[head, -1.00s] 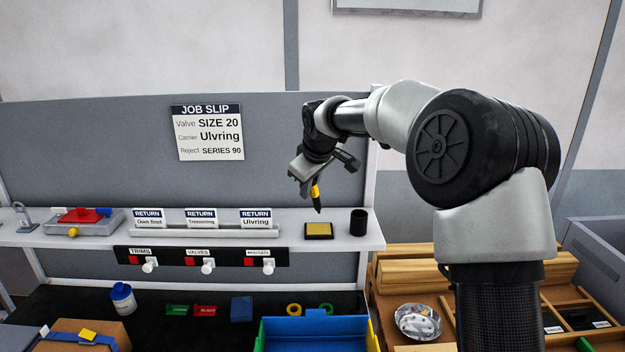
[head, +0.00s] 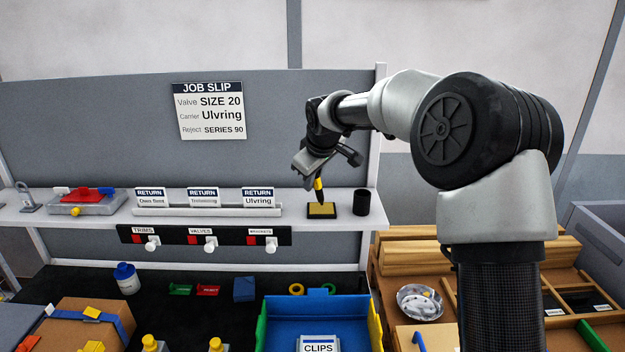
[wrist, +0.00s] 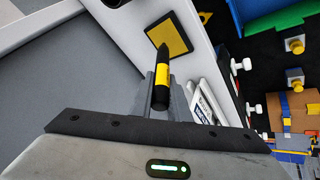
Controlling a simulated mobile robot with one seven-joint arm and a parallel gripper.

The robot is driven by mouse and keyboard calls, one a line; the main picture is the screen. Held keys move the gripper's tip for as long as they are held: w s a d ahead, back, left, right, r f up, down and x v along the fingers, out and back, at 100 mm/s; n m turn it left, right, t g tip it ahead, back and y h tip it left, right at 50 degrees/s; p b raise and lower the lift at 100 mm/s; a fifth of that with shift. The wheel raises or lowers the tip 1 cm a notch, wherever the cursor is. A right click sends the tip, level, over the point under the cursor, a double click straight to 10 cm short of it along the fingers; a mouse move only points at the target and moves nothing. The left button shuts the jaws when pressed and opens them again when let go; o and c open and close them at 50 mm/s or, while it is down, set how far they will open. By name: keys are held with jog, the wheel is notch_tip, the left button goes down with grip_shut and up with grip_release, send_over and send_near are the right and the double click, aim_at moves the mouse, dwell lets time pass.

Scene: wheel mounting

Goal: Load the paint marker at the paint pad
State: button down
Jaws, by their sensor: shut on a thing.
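The paint marker (head: 319,188) is black with a yellow band and hangs point down from my gripper (head: 318,172). My gripper is shut on it. In the wrist view the marker (wrist: 162,78) runs away from the jaws toward the paint pad. The paint pad (head: 321,210) is a yellow square in a black frame on the white shelf; it also shows in the wrist view (wrist: 172,35). The marker's tip is right over or at the pad's yellow face; I cannot tell whether it touches.
A black cup (head: 361,203) stands just right of the pad. Return signs (head: 203,199) stand in a rail to the left on the shelf (head: 100,220). Below are a blue tray (head: 285,310) and a white-and-blue bottle (head: 126,280). A back panel (head: 310,110) rises behind.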

jog(key=shift+f+b, duration=0.4)
jog(key=shift+f, duration=0.25)
dwell(1.4)
notch_tip(320, 180, up, 7)
jog(key=p, duration=0.2)
dwell(0.7)
dwell(0.5)
